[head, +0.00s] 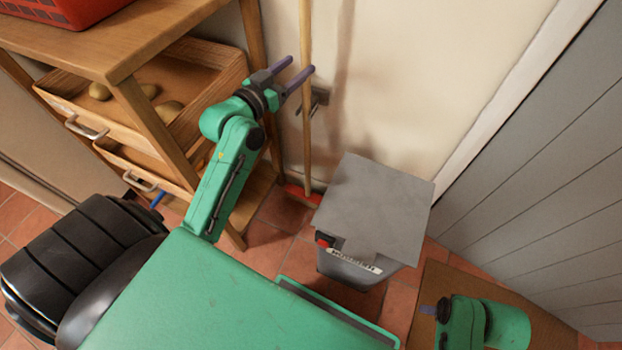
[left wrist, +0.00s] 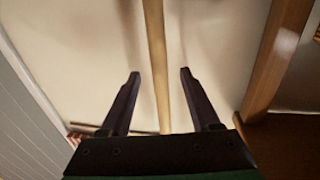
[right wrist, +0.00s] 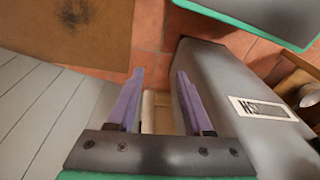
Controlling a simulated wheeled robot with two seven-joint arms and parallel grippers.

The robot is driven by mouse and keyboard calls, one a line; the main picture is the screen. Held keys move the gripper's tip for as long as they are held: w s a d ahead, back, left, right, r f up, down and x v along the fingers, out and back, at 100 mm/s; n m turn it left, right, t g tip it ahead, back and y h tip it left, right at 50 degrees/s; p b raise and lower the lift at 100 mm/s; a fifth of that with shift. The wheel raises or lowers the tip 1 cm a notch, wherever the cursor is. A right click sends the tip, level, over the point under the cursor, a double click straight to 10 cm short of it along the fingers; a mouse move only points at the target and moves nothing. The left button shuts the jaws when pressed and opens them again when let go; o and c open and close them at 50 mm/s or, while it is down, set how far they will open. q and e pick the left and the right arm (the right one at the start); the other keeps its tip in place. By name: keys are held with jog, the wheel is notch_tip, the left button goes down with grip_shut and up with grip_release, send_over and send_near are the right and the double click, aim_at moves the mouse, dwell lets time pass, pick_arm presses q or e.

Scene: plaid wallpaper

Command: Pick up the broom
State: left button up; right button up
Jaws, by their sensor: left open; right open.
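The broom (head: 306,120) stands upright against the cream wall, with a wooden handle and a red head (head: 302,195) on the floor. My left gripper (head: 293,66) is open at the upper part of the handle. In the left wrist view the handle (left wrist: 157,70) runs between the two spread fingers (left wrist: 158,72) without either finger touching it. My right gripper is open and empty in the right wrist view (right wrist: 160,78), low at the right beside the grey bin. In the head view only part of it shows (head: 428,310).
A grey bin (head: 375,205) stands right of the broom head. A wooden shelf unit (head: 120,55) with open drawers stands left, a red crate (head: 65,8) on top. A grey plank door (head: 540,180) is at the right, with a brown mat (head: 430,285) before it.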

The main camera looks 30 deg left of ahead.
pick_arm(q)
jog(key=shift+w+d, duration=0.15)
jog(key=shift+w, duration=0.95)
jog(key=w, duration=0.5)
jog(key=shift+d+r+b, duration=0.15)
jog(key=shift+d+b, duration=0.2)
jog(key=shift+b, duration=0.05)
jog(key=shift+s, duration=0.15)
grip_shut()
pick_arm(e)
jog(key=shift+s+r, duration=0.2)
jog(key=shift+r, duration=0.85)
